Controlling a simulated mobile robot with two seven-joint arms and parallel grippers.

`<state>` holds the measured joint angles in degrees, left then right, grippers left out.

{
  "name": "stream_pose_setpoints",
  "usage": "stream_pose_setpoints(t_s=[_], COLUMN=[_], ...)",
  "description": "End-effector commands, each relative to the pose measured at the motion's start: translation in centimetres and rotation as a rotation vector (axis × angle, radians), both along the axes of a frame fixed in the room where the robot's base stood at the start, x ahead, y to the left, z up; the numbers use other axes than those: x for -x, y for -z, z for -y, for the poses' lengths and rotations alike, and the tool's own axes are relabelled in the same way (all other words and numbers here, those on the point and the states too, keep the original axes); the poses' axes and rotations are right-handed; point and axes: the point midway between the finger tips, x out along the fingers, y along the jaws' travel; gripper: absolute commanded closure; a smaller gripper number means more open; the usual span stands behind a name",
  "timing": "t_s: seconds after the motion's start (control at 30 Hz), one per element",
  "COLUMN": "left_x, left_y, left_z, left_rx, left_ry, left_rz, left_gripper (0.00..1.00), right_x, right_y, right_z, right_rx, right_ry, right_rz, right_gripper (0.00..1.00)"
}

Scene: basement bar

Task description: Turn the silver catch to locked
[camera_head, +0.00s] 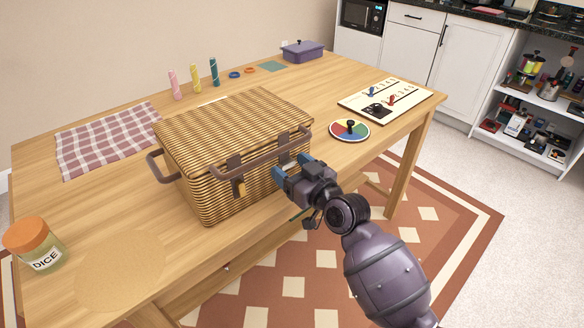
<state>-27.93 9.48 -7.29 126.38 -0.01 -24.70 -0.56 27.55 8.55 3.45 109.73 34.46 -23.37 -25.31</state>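A wicker basket (205,140) with a closed lid stands on the wooden table. Two brown straps hang over its front. The left strap (236,168) has a brass-coloured catch (239,188) below it. The right strap (284,142) ends close to my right gripper. I cannot make out a silver catch; the spot below the right strap is largely covered by the gripper. My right gripper (291,166) is at the basket's front, near its right corner, with its blue fingertips apart. Whether it touches the basket is unclear. My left gripper is not in view.
A brown handle (250,156) runs along the basket's front. A dice jar (35,246) stands at the table's left front. A coloured spinner disc (349,130) and a white board (385,99) lie to the right. A checked cloth (105,138) lies left.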

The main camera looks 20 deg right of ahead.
Motion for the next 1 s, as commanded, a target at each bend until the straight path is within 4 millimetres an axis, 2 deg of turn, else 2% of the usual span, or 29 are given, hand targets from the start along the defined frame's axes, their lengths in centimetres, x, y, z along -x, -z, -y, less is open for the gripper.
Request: stream_pose_setpoints(t_s=[0.03, 0.3, 0.67, 1.0], left_x=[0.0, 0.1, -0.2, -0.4], left_y=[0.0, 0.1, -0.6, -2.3], left_z=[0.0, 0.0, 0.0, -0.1], left_rx=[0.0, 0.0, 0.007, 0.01], left_ry=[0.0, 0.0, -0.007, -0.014], left_rz=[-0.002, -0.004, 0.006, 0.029], left_gripper=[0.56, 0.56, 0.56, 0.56], right_x=[0.0, 0.0, 0.0, 0.0], right_y=[0.0, 0.0, -0.3, -0.7], right_z=[0.0, 0.0, 0.0, 0.0], right_rx=[0.0, 0.0, -0.06, -0.302], right_ry=[0.0, 0.0, 0.0, 0.0], right_rz=[0.0, 0.0, -0.016, -0.089], right_gripper=[0.41, 0.81, 0.81, 0.81])
